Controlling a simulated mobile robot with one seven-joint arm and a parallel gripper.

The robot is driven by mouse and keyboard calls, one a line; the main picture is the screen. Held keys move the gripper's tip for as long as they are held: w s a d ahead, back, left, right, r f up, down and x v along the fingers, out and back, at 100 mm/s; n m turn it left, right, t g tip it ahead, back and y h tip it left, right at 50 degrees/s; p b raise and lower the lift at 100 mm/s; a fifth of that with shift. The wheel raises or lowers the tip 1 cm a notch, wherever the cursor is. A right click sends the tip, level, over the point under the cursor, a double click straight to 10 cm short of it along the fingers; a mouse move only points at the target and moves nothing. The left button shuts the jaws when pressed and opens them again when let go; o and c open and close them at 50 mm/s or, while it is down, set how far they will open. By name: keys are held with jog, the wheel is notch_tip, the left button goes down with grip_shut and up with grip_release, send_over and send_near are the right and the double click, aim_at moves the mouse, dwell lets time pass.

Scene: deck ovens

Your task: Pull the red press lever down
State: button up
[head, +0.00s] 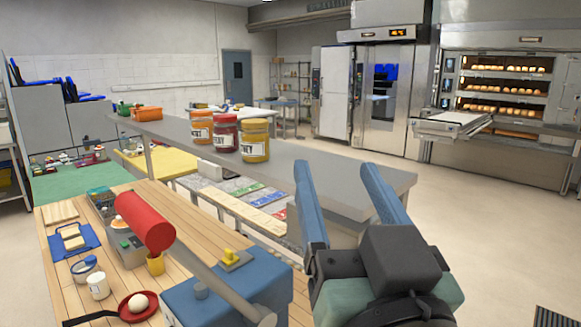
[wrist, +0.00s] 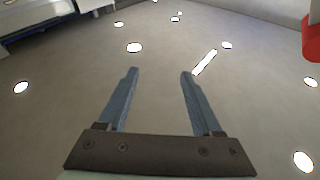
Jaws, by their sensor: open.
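The red press lever (head: 146,221) has a thick red cylindrical handle on a grey bar, which slopes down to the right to a blue base (head: 215,290) on the wooden table. The handle stands raised above the table, at the left of the head view. My gripper (head: 333,180) is open and empty, to the right of the lever and apart from it.
The wooden table (head: 60,275) holds a blue tray, a white cup (head: 97,286), a red pan with an egg (head: 138,303) and a yellow cup. A grey shelf (head: 330,183) with several jars runs behind the lever and my gripper.

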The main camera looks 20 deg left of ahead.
jog(key=s+a+f+n+g+y+p, duration=0.2)
jog(key=s+a+n+g+y+p, duration=0.15)
jog(key=a+g, duration=0.2)
jog(key=n+g+y, duration=0.3)
jog(key=g, duration=0.4)
send_near(140, 209)
jog(key=p+x, duration=0.1)
jog(key=x, duration=0.2)
jog(key=p+x, duration=0.2)
jog(key=x, duration=0.2)
jog(key=f+p+x, duration=0.1)
jog(key=p+x, duration=0.1)
jog(key=x, duration=0.2)
jog(key=shift+w+f, duration=0.1)
jog(key=shift+w, duration=0.05)
jog(key=shift+w+a+f+p, duration=0.1)
jog(key=shift+w+a+p, duration=0.05)
jog(key=shift+a+p, duration=0.2)
jog(key=shift+c, duration=0.2)
grip_shut()
